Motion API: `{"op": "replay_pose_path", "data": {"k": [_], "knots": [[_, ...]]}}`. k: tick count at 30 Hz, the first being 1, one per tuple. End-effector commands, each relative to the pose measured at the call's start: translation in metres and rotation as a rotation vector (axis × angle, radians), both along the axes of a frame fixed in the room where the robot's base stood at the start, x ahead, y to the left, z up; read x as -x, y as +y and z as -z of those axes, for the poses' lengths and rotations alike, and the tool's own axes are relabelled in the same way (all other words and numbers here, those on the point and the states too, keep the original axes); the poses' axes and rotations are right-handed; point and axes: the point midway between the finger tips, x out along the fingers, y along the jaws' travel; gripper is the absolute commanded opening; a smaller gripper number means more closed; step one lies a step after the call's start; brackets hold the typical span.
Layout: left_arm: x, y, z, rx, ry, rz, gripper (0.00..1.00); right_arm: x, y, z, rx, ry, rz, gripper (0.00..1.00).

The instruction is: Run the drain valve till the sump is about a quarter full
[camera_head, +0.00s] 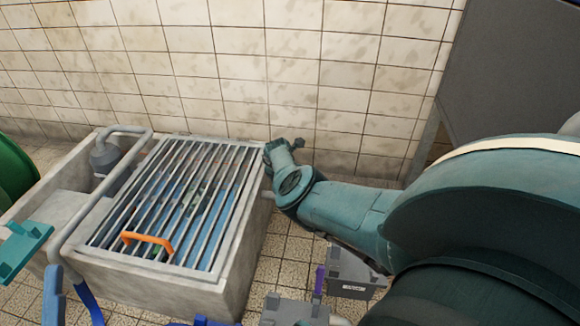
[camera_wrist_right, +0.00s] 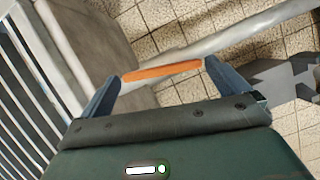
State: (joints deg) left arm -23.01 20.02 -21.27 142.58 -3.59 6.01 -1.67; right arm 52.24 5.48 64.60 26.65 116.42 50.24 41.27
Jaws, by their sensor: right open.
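The sump (camera_head: 232,275) is a concrete basin in the head view, under a barred metal grating (camera_head: 215,205). Blue shows between the bars; I cannot judge the water level. My right gripper (camera_head: 283,148) is beside the sump's far right corner. In the right wrist view, its open fingers (camera_wrist_right: 162,85) stand at either end of an orange bar (camera_wrist_right: 160,72), which looks like the drain valve's lever. The bar lies across the gap, in front of a grey pipe (camera_wrist_right: 235,40); contact is unclear. In the head view it is hidden.
An orange handle (camera_head: 147,240) sits on the grating's near side. A grey bent pipe (camera_head: 75,232) runs along the sump's left. A grey box (camera_head: 352,272) stands on the tiled floor right of the sump. A tiled wall (camera_head: 330,80) closes the back.

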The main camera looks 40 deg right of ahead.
Motion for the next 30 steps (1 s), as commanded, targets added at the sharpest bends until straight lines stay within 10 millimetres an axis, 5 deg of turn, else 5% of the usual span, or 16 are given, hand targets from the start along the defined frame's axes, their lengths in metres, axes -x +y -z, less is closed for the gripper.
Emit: {"op": "replay_pose_path", "data": {"k": [15, 25, 30], "knots": [[0.001, 0.002, -0.015, -0.011, -0.119, 0.001, 0.8, -0.002, -0.004, 0.009, 0.0, 0.001, 0.0, 1.0], [0.001, 0.001, -0.015, -0.01, -0.118, 0.001, 0.8, -0.001, -0.004, 0.01, -0.001, 0.0, 0.0, 0.73], [0.0, 0.001, -0.02, -0.009, -0.107, 0.001, 0.8, -0.001, -0.004, 0.007, -0.003, 0.002, -0.035, 0.72]]}}
